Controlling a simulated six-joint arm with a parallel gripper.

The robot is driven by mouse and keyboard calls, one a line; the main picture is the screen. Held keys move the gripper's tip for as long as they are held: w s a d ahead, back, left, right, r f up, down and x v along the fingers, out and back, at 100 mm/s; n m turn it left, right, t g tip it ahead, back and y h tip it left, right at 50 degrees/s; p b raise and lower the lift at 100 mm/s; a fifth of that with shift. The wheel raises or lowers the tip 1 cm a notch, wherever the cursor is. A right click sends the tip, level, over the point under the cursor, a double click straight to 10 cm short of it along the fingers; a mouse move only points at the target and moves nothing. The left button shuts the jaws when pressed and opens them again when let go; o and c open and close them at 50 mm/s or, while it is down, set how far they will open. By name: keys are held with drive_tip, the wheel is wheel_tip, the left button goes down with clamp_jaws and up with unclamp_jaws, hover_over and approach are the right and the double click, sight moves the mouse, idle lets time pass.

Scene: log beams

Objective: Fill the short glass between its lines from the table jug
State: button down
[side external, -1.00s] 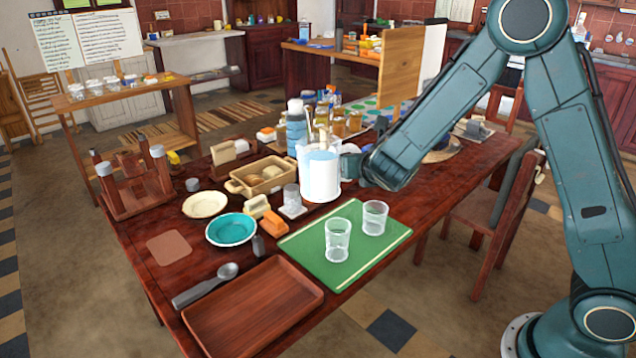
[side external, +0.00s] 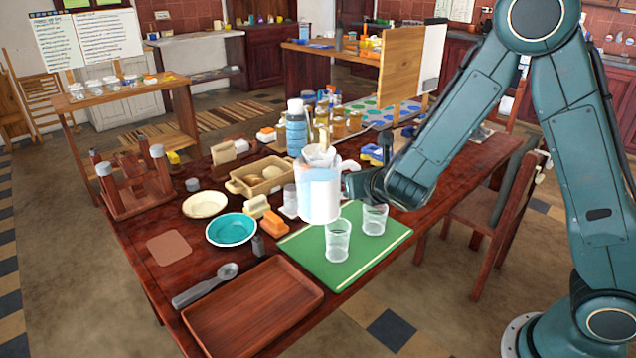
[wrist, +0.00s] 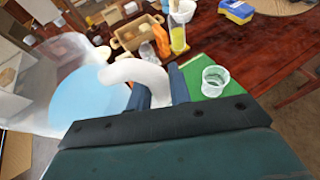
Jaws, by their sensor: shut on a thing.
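A clear jug of pale blue water (side external: 318,195) is near the middle of the table, roughly upright, its base overlapping the green board's far left edge in the side view. My gripper (side external: 352,182) is shut on its white handle (wrist: 138,72); in the wrist view the jug's water (wrist: 85,100) fills the left. Two clear glasses stand upright on the green board (side external: 380,246): a nearer, taller-looking one (side external: 338,242) and a farther, shorter-looking one (side external: 374,220). Both look empty; their lines are too small to read. One glass (wrist: 214,82) shows right of my fingers.
A wooden tray (side external: 252,305), teal bowl (side external: 231,229) and orange block (side external: 273,222) lie left of the board. A blue bottle (side external: 296,130) and several jars stand behind the jug. A yellow-blue sponge (side external: 372,154) lies behind my gripper. The table right of the board is clear.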

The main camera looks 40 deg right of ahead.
drive_tip(key=s+d+f+m+g+h, duration=0.2)
drive_tip(key=d+f, duration=0.1)
drive_tip(key=d, duration=0.4)
drive_tip(key=s+d+f+m+g+h, duration=0.1)
drive_tip(key=d+f+m+g+h, duration=0.1)
drive_tip(key=d, duration=0.6)
drive_tip(key=s+d+f+m+g+h, duration=0.1)
drive_tip(key=s+d+f+m+h, duration=0.1)
drive_tip(key=d+f, duration=0.4)
drive_tip(key=shift+s+d+m+g+h, duration=0.35)
drive_tip(key=shift+d+m, duration=0.45)
drive_tip(key=shift+d, duration=0.3)
drive_tip(key=shift+r, duration=0.1)
drive_tip(key=shift+s+d+r+n+g, duration=0.1)
drive_tip(key=shift+s+r+n+g, duration=0.15)
drive_tip(key=shift+r+n, duration=0.15)
drive_tip(key=shift+s+d+r+n+g, duration=0.1)
drive_tip(key=shift+r+n+g, duration=0.15)
drive_tip(key=shift+r, duration=0.25)
drive_tip(key=shift+r+h, duration=0.25)
drive_tip(key=shift+s+r+n+g, duration=0.2)
drive_tip(key=shift+r+n+g, duration=0.35)
drive_tip(key=shift+r+n, duration=0.3)
drive_tip(key=shift+f+h, duration=0.1)
drive_tip(key=shift+h, duration=0.2)
drive_tip(key=shift+f+n+g+h, duration=0.35)
drive_tip(key=shift+f+n, duration=0.2)
drive_tip(key=shift+n, duration=0.25)
